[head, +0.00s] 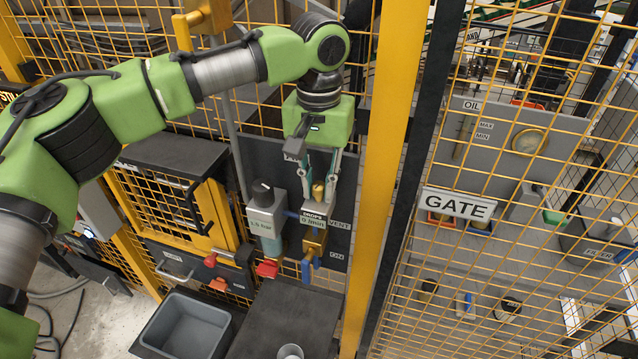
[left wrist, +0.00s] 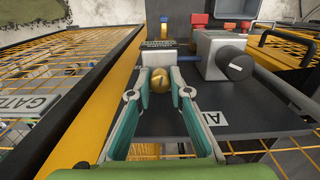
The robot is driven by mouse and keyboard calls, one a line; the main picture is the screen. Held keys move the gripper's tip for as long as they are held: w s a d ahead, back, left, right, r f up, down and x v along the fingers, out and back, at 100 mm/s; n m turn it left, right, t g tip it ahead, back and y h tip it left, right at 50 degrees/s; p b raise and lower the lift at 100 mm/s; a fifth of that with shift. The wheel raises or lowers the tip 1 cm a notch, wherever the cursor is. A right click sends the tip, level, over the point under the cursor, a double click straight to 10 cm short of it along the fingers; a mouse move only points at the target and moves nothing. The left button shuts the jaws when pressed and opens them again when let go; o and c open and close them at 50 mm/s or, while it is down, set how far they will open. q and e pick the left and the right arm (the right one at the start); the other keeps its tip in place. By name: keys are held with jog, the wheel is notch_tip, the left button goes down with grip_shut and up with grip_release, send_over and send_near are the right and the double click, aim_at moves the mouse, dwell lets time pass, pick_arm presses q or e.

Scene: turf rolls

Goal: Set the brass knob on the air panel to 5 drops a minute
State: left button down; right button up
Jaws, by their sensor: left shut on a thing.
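The brass knob (left wrist: 160,80) is a round ball-like top on the lubricator block of the air panel (head: 345,165). It also shows in the head view (head: 318,191), under my left gripper. My left gripper (head: 319,182) reaches down from above, its green-padded fingers on either side of the knob and closed on it. In the left wrist view the fingertips (left wrist: 160,92) flank the knob. The drops display (head: 313,221) below the knob appears to read 0 /min. My right gripper is not in view.
A grey regulator with a black knob (head: 263,193) and a label that seems to read 1.5 bar stands left of the lubricator. A yellow post (head: 392,150) and mesh with a GATE sign (head: 457,204) are close on the right. A grey bin (head: 190,328) sits below.

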pick_arm(q)
jog(key=m, duration=0.4)
jog(key=shift+m, duration=2.6)
jog(key=shift+r, duration=0.1)
jog(key=c, duration=1.9)
grip_release()
